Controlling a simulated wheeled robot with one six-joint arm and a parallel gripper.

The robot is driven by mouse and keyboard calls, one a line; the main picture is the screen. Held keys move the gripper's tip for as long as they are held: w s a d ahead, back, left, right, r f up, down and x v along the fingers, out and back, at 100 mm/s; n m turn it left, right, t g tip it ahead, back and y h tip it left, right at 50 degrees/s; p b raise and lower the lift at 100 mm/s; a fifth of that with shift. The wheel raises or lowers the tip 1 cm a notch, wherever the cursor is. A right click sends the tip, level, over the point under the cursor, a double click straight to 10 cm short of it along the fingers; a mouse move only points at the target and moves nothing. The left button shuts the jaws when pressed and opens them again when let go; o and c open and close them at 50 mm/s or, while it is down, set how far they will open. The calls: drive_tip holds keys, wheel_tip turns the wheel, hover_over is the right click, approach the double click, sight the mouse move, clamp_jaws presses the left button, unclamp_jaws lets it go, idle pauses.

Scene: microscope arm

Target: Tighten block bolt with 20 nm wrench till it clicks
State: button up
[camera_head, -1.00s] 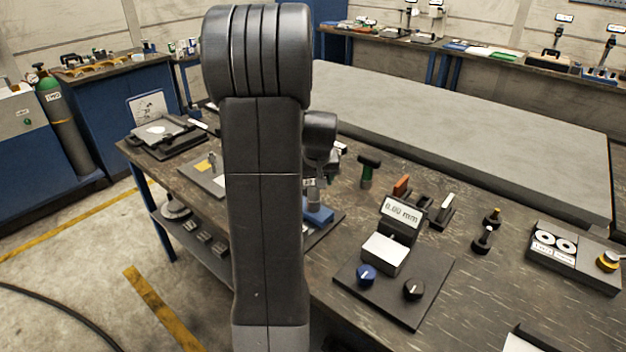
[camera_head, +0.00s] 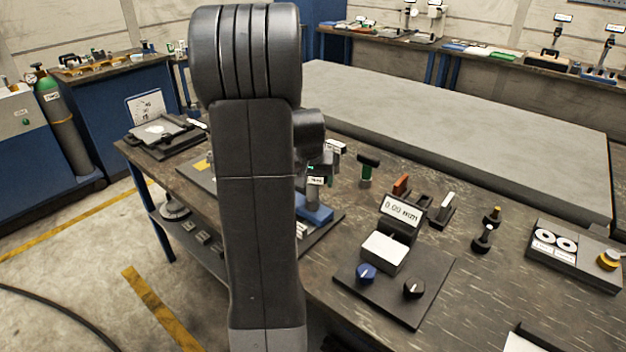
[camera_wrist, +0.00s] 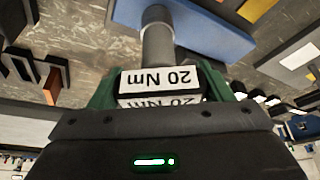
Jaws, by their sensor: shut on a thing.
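The 20 Nm wrench shows in the wrist view as a white-labelled head (camera_wrist: 160,82) reading "20 Nm" upside down, with a grey cylindrical shaft. My gripper (camera_wrist: 162,92) is shut on this head, its green fingers on either side. The shaft reaches to the blue block (camera_wrist: 205,30). In the head view the wrench label (camera_head: 317,181) and my gripper (camera_head: 320,168) show just right of my arm, above the blue block (camera_head: 318,215). The block bolt is hidden under the shaft, and I cannot tell how fully the wrench sits on it.
A device with a "0.00 mm" display (camera_head: 401,211) and two knobs sits to the right. Beyond it are two small knobbed pieces (camera_head: 484,238) and a grey panel (camera_head: 575,255). My arm hides part of the bench.

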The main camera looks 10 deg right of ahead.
drive_tip(key=shift+d+m+g+h+b, duration=0.1)
drive_tip(key=shift+m+g+h+b, duration=0.35)
drive_tip(key=shift+m+b, duration=1)
drive_tip(key=shift+m, duration=0.35)
drive_tip(key=shift+f+m+h+b, duration=0.1)
drive_tip(key=shift+m+h+b, duration=0.25)
drive_tip(key=shift+m+b, duration=0.4)
drive_tip(key=shift+s+m+g+h+b, duration=0.1)
drive_tip(key=shift+m+g+h+b, duration=0.3)
drive_tip(key=shift+m, duration=0.85)
